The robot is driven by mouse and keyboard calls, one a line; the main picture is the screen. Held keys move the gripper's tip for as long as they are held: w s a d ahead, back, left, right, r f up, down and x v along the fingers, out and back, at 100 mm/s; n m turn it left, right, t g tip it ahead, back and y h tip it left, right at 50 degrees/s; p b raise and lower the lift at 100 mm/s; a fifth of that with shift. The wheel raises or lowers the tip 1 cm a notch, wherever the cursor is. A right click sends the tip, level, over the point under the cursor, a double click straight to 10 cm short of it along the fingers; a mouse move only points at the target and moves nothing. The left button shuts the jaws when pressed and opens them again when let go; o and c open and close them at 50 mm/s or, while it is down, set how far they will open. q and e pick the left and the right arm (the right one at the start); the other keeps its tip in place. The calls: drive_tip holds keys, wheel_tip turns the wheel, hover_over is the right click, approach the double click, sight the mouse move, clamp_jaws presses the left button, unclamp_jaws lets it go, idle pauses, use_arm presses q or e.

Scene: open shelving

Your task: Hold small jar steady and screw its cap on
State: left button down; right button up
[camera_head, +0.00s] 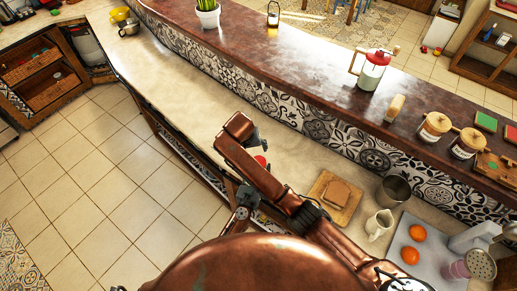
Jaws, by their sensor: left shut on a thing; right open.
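A copper arm of mine (258,172) reaches up and left over the pale lower counter (190,95). Dark jointed parts show beside it, but I cannot make out a pair of fingertips or which gripper they belong to. A small red thing (261,160) shows at the arm's upper edge, mostly hidden; I cannot tell whether it is a cap or part of the small jar. No held jar can be made out. Two jars with wooden lids, a left one (433,127) and a right one (467,143), stand upright on the dark raised counter (330,75).
On the lower counter are a board with bread (336,192), a metal cup (393,190), a white pitcher (379,224) and a tray (430,262) with orange fruit.

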drive_tip(key=n, duration=0.7)
drive_tip(key=r+n+g+y, duration=0.1)
drive_tip(key=n, duration=0.7)
drive_tip(key=n+g, duration=0.1)
drive_tip(key=n, duration=0.7)
drive_tip(key=shift+w+d+r, duration=0.25)
drive_tip(key=n, duration=0.2)
drive_tip(key=d+n, duration=0.1)
drive_tip(key=n, duration=0.1)
drive_tip(key=shift+s+r+g+y, duration=0.2)
drive_tip(key=shift+s+g+y, duration=0.1)
drive_tip(key=shift+g, duration=0.1)
drive_tip(key=n, duration=0.3)
drive_tip(key=s+d+n, duration=0.1)
drive_tip(key=shift+r+n+g, duration=0.2)
drive_tip(key=shift+n+g, duration=0.2)
